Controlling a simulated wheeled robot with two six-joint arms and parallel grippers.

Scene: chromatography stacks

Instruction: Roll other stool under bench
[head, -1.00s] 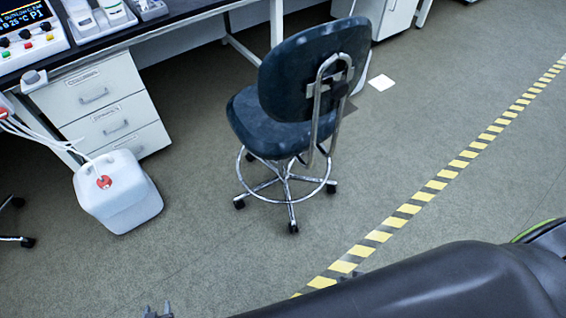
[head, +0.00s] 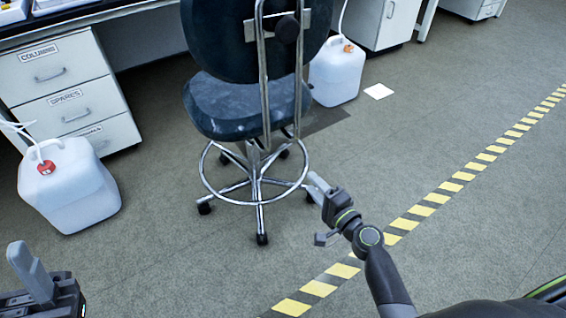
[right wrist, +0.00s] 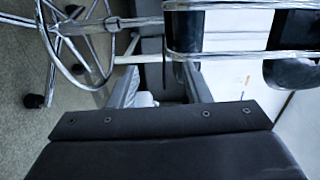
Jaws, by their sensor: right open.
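A dark blue stool (head: 215,108) with a backrest, chrome foot ring and casters stands upright in front of the bench (head: 98,16). In the head view my right gripper (head: 314,211) is open beside the lower right of the foot ring; contact cannot be told. In the right wrist view my right gripper (right wrist: 160,82) has its fingers apart, with chrome tubes of the stool (right wrist: 210,57) ahead of them and nothing clearly held. My left gripper (head: 42,272) is at the lower left, away from the stool, partly cut off; its opening cannot be told.
A white jug with a red cap (head: 68,185) stands left of the stool, by the drawer unit (head: 62,85). Another white jug (head: 337,75) stands behind the stool on the right. A white square (head: 378,91) lies on the floor. Yellow-striped tape (head: 405,223) crosses clear floor.

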